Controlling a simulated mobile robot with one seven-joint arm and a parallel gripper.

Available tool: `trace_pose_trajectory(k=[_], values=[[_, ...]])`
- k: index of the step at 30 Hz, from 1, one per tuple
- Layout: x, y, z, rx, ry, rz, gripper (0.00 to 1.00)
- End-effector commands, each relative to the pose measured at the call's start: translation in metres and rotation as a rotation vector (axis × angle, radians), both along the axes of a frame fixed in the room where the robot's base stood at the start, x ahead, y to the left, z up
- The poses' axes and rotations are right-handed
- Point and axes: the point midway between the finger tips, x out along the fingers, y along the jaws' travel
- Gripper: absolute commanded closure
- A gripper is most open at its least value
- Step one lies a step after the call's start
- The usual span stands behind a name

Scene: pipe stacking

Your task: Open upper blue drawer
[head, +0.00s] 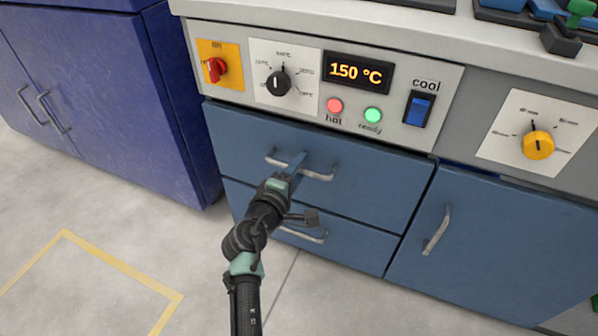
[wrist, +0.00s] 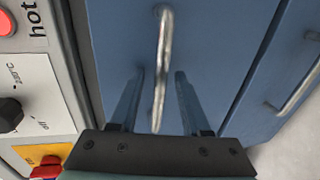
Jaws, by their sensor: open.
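The upper blue drawer (head: 375,185) sits under the control panel and looks shut. Its metal bar handle (head: 318,176) runs across the front; my gripper covers its middle in the head view. My gripper (head: 298,160) is at that handle, with its blue fingers pointing toward the drawer front. In the wrist view, my gripper (wrist: 158,76) is open, one finger on each side of the handle (wrist: 165,35). Part of the bar lies between the fingers, with a visible gap to each. The upper drawer front (wrist: 115,45) fills the middle of that view.
The lower drawer's handle (head: 304,235) is just below my gripper. A blue cupboard door with a handle (head: 437,230) is at right. The control panel (head: 300,75) with knobs and a 150 °C display is above. A dark blue cabinet (head: 100,90) stands left. Floor in front is clear.

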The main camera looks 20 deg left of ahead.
Motion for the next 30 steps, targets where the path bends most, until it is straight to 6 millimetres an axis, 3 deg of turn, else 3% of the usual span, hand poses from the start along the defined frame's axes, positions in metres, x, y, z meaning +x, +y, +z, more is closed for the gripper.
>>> trace_pose_trajectory(k=[6, 14, 15, 30], values=[[0.0002, -0.0004, 0.0002, 0.0, 0.0, -0.001, 0.53], [0.0, -0.0004, -0.0001, 0.0, 0.001, -0.001, 0.98], [0.0, -0.0003, -0.0001, 0.0, 0.001, -0.001, 1.0], [-0.0001, -0.0003, -0.0002, 0.0, 0.001, -0.001, 1.0]])
